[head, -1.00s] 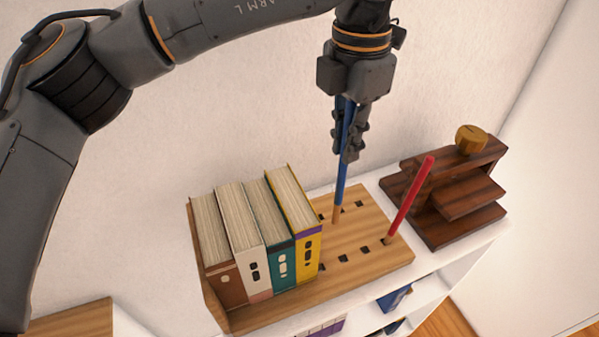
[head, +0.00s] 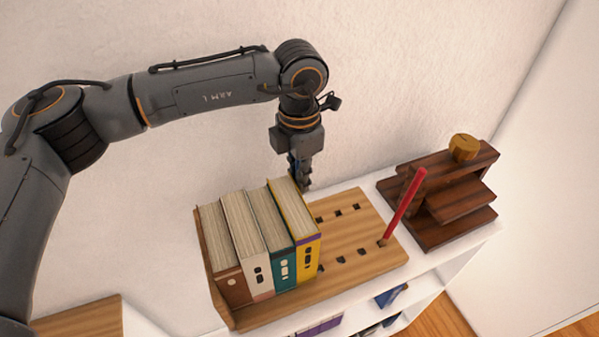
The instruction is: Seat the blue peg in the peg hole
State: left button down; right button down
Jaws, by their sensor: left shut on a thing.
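My left gripper (head: 301,184) points down just behind the yellow book and is shut on the blue peg. Only a sliver of the blue peg (head: 295,166) shows between the fingers; its lower end is hidden by the gripper and the books, so I cannot tell whether it is in a hole. The wooden board (head: 355,228) has two rows of square dark holes, with several open in view. A red peg (head: 404,205) stands tilted in the front row's right end. My right gripper is not in view.
Several upright books (head: 262,240) fill the board's left part, close to my left gripper. A dark stepped wooden stand (head: 455,205) with a golden knob-like object (head: 464,148) is at the right. The white shelf (head: 425,262) carries both, with the wall close behind.

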pick_arm(q)
jog(key=shift+f+b, duration=0.15)
jog(key=shift+b, duration=0.15)
jog(key=c, duration=1.4)
grip_release()
notch_tip(320, 180, up, 12)
jog(key=shift+f+b, duration=0.25)
jog(key=shift+b, duration=0.95)
jog(key=shift+r, duration=0.5)
jog(key=shift+s+f, duration=0.1)
